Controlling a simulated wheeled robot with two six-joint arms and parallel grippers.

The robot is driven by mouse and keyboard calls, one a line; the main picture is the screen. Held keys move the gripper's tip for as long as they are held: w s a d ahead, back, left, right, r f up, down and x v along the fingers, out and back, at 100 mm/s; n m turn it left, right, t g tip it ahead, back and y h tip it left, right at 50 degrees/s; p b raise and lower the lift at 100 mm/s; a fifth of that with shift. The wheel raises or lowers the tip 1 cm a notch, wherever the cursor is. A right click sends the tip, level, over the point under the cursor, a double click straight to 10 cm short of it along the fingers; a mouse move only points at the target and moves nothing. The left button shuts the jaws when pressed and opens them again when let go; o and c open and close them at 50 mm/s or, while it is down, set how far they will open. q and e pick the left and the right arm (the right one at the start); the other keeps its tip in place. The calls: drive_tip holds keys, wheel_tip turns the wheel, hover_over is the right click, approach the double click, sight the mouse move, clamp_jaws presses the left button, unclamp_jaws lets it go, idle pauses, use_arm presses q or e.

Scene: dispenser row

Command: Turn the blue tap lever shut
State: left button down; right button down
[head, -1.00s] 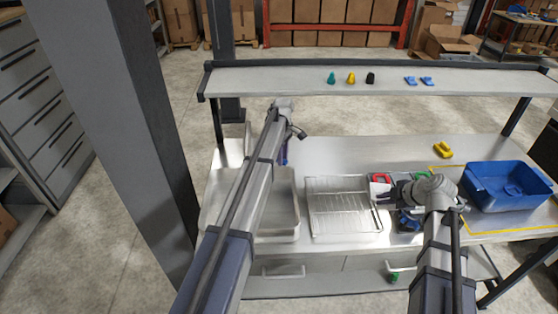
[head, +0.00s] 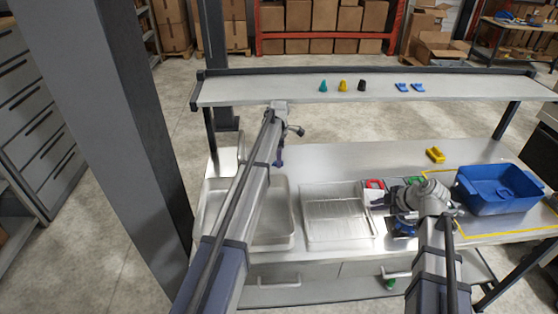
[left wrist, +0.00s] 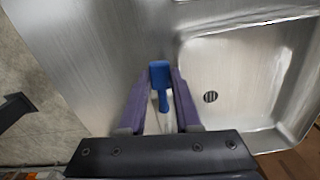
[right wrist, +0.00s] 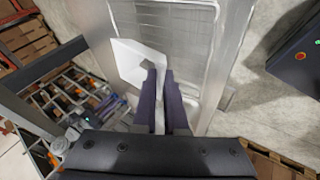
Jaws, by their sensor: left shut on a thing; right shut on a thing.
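The blue tap lever (left wrist: 160,76) shows in the left wrist view between the purple fingers of my left gripper (left wrist: 160,88), beside the steel sink basin (left wrist: 215,68). The left gripper is shut on the lever. In the head view my left gripper (head: 279,162) is above the left basin, and my arm hides most of the tap. My right gripper (right wrist: 160,80) is shut on a thin white sheet-like piece (right wrist: 138,64), next to the drainer. The right gripper is small in the head view (head: 381,199), above the counter.
A ribbed drainer (head: 338,222) lies between the basin and my right arm. A blue bin (head: 497,190) and a yellow block (head: 435,154) stand at the right. A shelf (head: 230,92) with small nozzles and blue clips crosses the back. The counter's back middle is clear.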

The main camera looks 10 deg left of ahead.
use_arm(q)
drive_tip(key=c, duration=0.6)
unclamp_jaws()
drive_tip(key=shift+r, duration=0.1)
wheel_tip(320, 180, up, 12)
drive_tip(key=p, duration=1.2)
use_arm(e)
wheel_tip(320, 180, up, 12)
